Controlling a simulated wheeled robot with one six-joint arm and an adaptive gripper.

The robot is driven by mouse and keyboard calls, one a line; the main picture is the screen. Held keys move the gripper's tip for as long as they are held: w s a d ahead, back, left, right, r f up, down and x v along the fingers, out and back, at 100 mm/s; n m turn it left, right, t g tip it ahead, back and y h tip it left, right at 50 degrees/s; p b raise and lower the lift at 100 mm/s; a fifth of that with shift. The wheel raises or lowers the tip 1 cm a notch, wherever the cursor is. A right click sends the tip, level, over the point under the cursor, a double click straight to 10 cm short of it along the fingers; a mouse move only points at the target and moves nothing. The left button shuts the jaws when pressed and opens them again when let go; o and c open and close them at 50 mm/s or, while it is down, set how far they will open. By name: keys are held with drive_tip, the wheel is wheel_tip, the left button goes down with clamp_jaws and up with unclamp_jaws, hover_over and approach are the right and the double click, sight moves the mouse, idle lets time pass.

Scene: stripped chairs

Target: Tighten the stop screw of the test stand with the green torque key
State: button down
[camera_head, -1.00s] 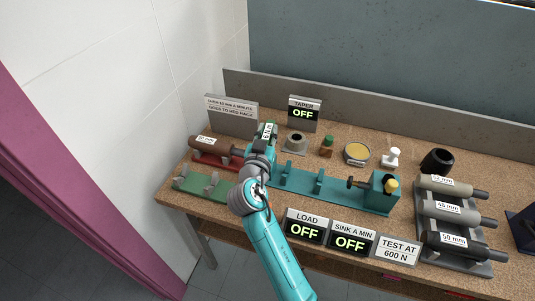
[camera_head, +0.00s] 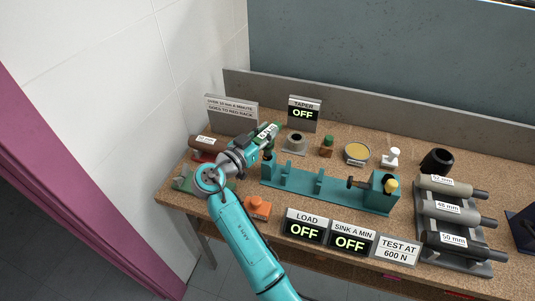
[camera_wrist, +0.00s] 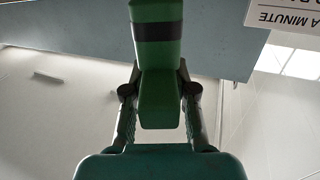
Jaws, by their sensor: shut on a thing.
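My gripper (camera_head: 264,135) is shut on a green block-like handle with a dark band, which I take to be the green torque key (camera_wrist: 157,75). The wrist view shows the key between both fingers. In the head view my gripper is above the board, near the left end of the teal test stand (camera_head: 325,190), and only a little green shows at its tip. The stand has several upright posts, a dark horizontal spindle, and a teal block (camera_head: 378,194) at its right end with a yellow-and-black knob. I cannot tell which part is the stop screw.
Signs reading OFF (camera_head: 304,113) stand at the back and front. A red rack (camera_head: 200,156), green rack (camera_head: 183,182) and orange block (camera_head: 257,208) are at left. Several small items stand behind the test stand.

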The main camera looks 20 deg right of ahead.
drive_tip(key=shift+f+g, duration=0.25)
drive_tip(key=shift+g, duration=0.05)
drive_tip(key=shift+w+m+g+h, duration=0.1)
drive_tip(key=shift+m+g+h, duration=0.4)
drive_tip(key=shift+m+g, duration=0.3)
drive_tip(key=shift+n+t, duration=0.3)
drive_tip(key=shift+r, duration=0.15)
drive_tip(key=shift+r, duration=1.15)
drive_tip(key=shift+r, duration=0.45)
drive_tip(key=shift+r, duration=2)
